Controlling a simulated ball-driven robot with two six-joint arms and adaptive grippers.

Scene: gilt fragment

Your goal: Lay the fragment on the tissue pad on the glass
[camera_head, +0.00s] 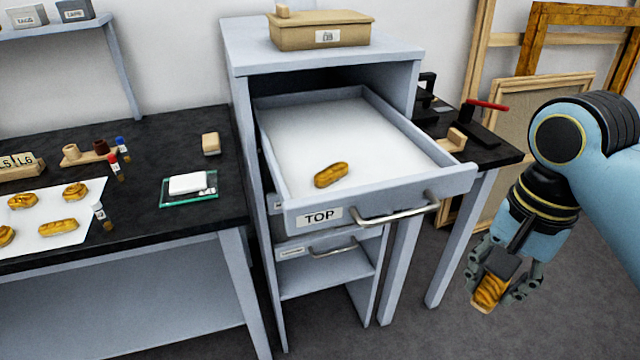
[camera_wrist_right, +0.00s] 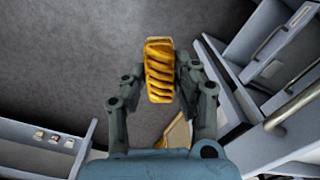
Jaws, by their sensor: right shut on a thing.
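My right gripper (camera_head: 497,283) is shut on a ribbed gilt piece (camera_head: 489,291) and holds it in the air to the right of the open drawer. In the right wrist view the gilt piece (camera_wrist_right: 159,70) sits between the fingers. Another gilt fragment (camera_head: 331,174) lies in the open top drawer (camera_head: 380,207). The white tissue pad (camera_head: 188,183) lies on the glass plate (camera_head: 178,201) on the dark bench at left. Nothing lies on the pad. My left gripper is not in view.
Several gilt pieces lie on a white sheet (camera_head: 88,220) on the bench (camera_head: 150,165). The drawer juts out between my right gripper and the bench. A tan box (camera_head: 322,38) stands on the cabinet. Picture frames lean at the back right.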

